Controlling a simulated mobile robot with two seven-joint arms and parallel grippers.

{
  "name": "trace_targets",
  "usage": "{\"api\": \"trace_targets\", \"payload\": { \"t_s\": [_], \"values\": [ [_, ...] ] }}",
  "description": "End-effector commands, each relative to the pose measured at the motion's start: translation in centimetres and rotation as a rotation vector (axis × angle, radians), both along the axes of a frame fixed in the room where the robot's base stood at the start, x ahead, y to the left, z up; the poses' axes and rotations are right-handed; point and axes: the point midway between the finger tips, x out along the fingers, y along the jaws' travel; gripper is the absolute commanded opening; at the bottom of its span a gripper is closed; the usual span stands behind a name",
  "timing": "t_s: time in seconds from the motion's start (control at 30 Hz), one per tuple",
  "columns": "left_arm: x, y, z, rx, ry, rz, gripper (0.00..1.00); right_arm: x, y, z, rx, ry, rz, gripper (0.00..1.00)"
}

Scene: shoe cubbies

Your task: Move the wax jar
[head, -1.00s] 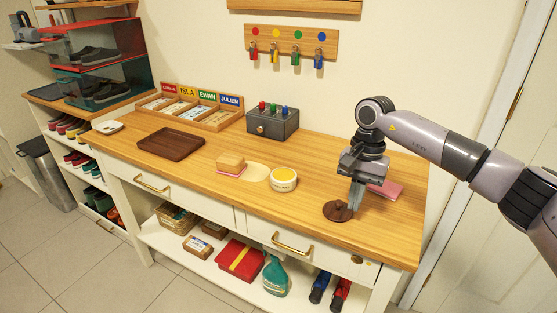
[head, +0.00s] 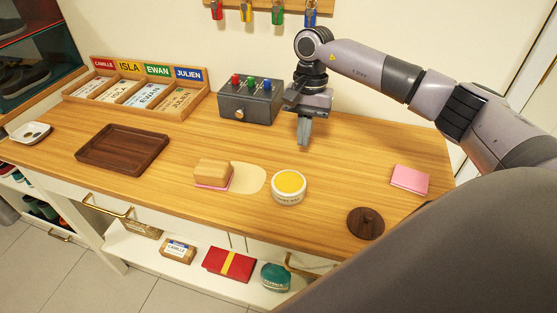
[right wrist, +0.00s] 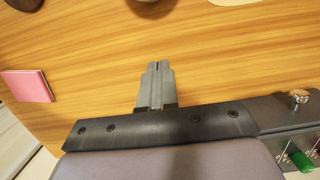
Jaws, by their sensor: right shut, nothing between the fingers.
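The wax jar (head: 289,187) is a round white tub, open at the top, with yellow wax inside. It stands upright on the wooden counter, beside a cream oval patch. A dark brown round lid with a knob (head: 365,224) lies apart from it, to the right and nearer the front edge. My right gripper (head: 304,140) is shut and empty, behind the jar and not touching it. In the right wrist view its closed fingers (right wrist: 158,66) point over bare wood; a round thing, perhaps the jar, is cut off at the top edge. My left gripper is out of view.
A grey box with coloured knobs (head: 249,104) stands close left of my right gripper. A wooden block on a pink base (head: 212,173) sits left of the jar. A dark tray (head: 123,149), name-card rack (head: 137,92) and pink pad (head: 410,180) are on the counter.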

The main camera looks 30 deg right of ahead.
Motion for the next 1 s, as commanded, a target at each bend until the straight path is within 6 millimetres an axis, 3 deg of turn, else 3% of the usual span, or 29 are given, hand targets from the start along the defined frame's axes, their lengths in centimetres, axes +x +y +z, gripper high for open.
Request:
{"api": "trace_targets", "payload": {
  "t_s": [0.27, 0.83, 0.9, 1.0],
  "values": [
    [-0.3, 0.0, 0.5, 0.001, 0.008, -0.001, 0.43, -1.7, 1.9, 0.1, 0.0, 0.002, 0.003, 0.0],
    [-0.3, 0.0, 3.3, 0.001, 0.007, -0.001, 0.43, -7.8, 9.4, 0.2, 0.001, 0.002, 0.004, 0.0],
    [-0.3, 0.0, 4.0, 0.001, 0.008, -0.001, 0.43, -7.7, 9.2, -0.6, -0.001, 0.005, -0.002, 0.0],
    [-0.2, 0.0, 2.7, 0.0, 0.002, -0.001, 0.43, -7.6, 9.2, -1.6, 0.001, -0.001, -0.001, 0.0]
  ]
}}
